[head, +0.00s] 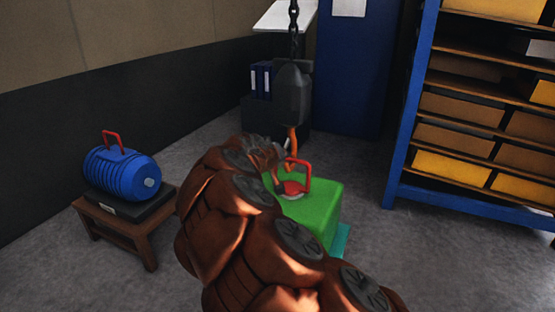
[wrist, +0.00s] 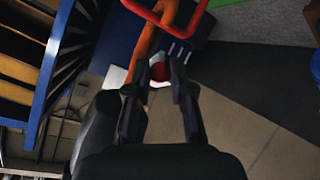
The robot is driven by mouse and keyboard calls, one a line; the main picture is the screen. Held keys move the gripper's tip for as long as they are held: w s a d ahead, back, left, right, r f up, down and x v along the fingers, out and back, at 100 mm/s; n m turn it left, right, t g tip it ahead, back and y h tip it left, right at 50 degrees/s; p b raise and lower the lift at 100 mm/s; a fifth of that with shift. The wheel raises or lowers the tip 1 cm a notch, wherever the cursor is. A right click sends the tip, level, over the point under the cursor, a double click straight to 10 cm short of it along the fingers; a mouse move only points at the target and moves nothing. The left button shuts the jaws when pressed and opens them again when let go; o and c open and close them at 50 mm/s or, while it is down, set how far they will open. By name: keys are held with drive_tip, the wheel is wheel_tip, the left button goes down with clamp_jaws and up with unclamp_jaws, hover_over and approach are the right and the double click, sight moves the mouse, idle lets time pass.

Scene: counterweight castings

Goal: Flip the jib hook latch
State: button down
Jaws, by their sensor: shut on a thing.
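The orange jib hook (head: 291,140) hangs under a dark block on a chain, just above the green casting (head: 318,207) with its red lifting handle (head: 308,171). My gripper (head: 270,158) is close beside the hook, on its left in the head view. In the wrist view the orange hook (wrist: 146,45) runs past the fingertips and the red handle (wrist: 168,14) crosses the top. My gripper (wrist: 158,84) is shut on a small round red piece (wrist: 159,71), apparently the latch knob, at the hook. My arm hides part of the casting, and the latch is not clear in the head view.
A blue casting (head: 122,174) with a red handle stands on a wooden stand (head: 118,222) at the left. A blue shelf rack (head: 408,120) with boxes stands at the right. A blue cabinet (head: 352,75) stands at the back. Grey floor is clear between them.

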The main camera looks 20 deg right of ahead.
drive_tip(key=f+b, duration=0.1)
drive_tip(key=d+f+b, duration=0.1)
drive_tip(key=f+b, duration=0.1)
drive_tip(key=w+f+b, duration=0.1)
drive_tip(key=f+b, duration=0.1)
drive_tip(key=shift+d, duration=0.2)
drive_tip(key=shift+w+d+f+t+h+b, duration=0.2)
drive_tip(key=shift+w+f+t+h+b, duration=0.15)
drive_tip(key=shift+b, duration=0.85)
drive_tip(key=c, duration=1.8)
unclamp_jaws()
drive_tip(key=shift+r, duration=0.15)
drive_tip(key=o, duration=0.8)
drive_tip(key=shift+r, duration=0.15)
drive_tip(key=shift+a, duration=0.1)
drive_tip(key=v, duration=1.2)
